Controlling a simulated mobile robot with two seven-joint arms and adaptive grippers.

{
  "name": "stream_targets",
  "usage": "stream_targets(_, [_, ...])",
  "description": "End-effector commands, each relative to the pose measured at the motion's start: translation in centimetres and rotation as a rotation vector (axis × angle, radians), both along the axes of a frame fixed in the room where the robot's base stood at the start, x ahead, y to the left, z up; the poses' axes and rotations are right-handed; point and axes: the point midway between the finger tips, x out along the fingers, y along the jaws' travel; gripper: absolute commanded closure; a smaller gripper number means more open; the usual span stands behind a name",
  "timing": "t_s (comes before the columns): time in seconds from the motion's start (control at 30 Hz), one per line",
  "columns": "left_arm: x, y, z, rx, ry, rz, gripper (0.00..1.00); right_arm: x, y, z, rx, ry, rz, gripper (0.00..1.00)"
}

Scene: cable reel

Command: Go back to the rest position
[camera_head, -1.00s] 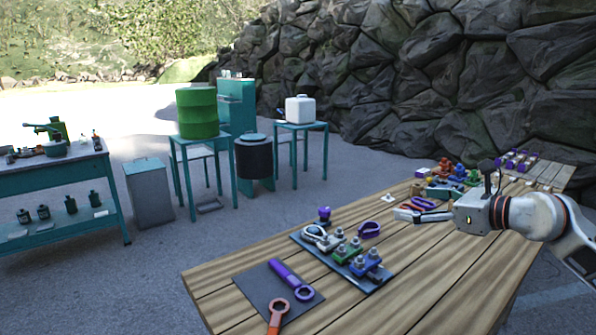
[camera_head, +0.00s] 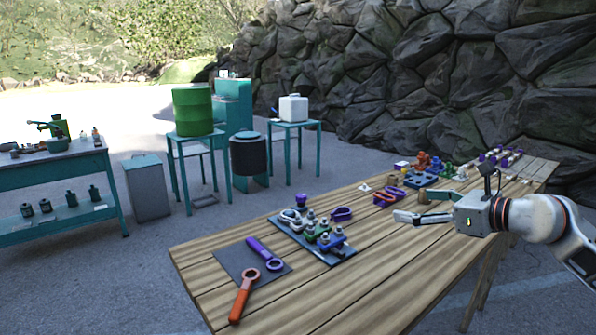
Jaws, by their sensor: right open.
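My right gripper (camera_head: 424,205) comes in from the right above the wooden table (camera_head: 372,262). Its fingers are apart, with nothing seen between them. Orange and purple handled tools (camera_head: 389,195) lie on the table just beyond the fingers. My left gripper is not in view.
A dark board (camera_head: 325,246) with colored fittings sits mid-table. More colored parts (camera_head: 432,165) stand farther back. Stands with a green drum (camera_head: 193,110) and white canister (camera_head: 293,108) are beyond. A rock wall rises behind.

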Motion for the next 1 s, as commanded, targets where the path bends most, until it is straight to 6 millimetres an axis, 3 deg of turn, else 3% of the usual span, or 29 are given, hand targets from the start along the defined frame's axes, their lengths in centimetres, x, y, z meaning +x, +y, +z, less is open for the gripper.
stream_targets(0.1, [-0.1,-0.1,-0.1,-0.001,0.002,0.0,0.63,-1.6,4.1,-0.3,0.143,-0.014,0.067,0.11])
stream_targets(0.3, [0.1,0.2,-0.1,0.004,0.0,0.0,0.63,-4.9,9.4,0.9,0.472,-0.036,0.14,0.11])
stream_targets(0.47, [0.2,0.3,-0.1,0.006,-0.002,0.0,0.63,-7.8,10.8,2.4,0.844,-0.032,0.121,0.11])
stream_targets(0.6, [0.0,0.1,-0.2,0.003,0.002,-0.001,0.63,-9.5,8.3,2.2,1.218,-0.003,-0.003,0.11])
stream_targets(0.73, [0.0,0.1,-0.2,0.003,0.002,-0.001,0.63,-10.7,3.8,-0.6,1.532,0.041,-0.209,0.11])
stream_targets(0.87, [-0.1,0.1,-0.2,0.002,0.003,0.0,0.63,-12.6,-1.2,-6.4,1.793,0.104,-0.492,0.11])
stream_targets(1.0, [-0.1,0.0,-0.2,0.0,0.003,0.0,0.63,-16.4,-5.4,-14.3,1.985,0.184,-0.839,0.11])
